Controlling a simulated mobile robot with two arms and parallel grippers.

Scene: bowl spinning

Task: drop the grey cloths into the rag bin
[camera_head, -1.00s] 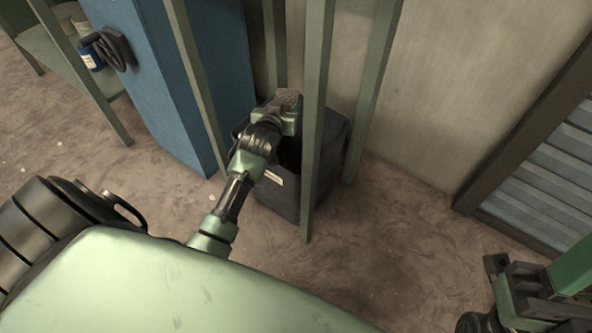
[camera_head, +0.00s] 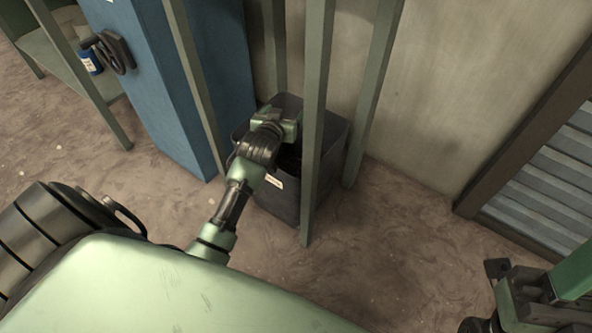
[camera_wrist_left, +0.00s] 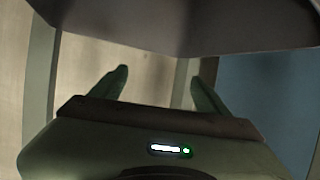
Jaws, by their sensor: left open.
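The rag bin (camera_head: 335,130) is a dark grey open box with a pale label on its front, standing on the floor between green posts. My left gripper (camera_head: 287,122) is at the bin's mouth, reaching over its near left rim. In the left wrist view its two green fingers (camera_wrist_left: 160,78) stand apart with nothing between them. A dark grey surface, perhaps the bin's wall, fills the top of that view. No grey cloth can be made out now; the bin's inside is dark and partly hidden by my arm and a post. Part of my right arm shows at the lower right.
A green post (camera_head: 316,120) stands right in front of the bin, with others beside and behind it. A blue cabinet (camera_head: 165,90) stands close to its left. A slatted panel (camera_head: 545,165) is at the right. The floor (camera_head: 390,235) right of the bin is clear.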

